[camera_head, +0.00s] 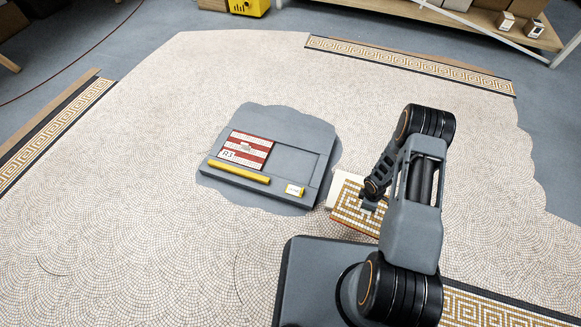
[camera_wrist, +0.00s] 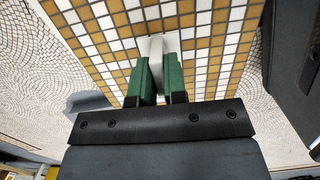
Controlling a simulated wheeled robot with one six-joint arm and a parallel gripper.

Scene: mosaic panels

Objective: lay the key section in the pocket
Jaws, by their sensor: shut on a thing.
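The key section (camera_head: 349,214) is a white and gold mosaic panel with a Greek key pattern, right of the grey patch. My gripper (camera_head: 371,199) is over it, and the arm hides its right part. In the wrist view the green fingers (camera_wrist: 158,72) are shut on a pale tab on the face of the key section (camera_wrist: 205,25). I cannot tell whether the panel is lifted or resting. The pocket (camera_head: 293,155) appears to be the recessed grey area in the floor, left of the panel; its right part is bare.
A white slab (camera_head: 345,186) shows at the panel's left edge. Key-pattern borders (camera_head: 410,65) edge the mosaic floor.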

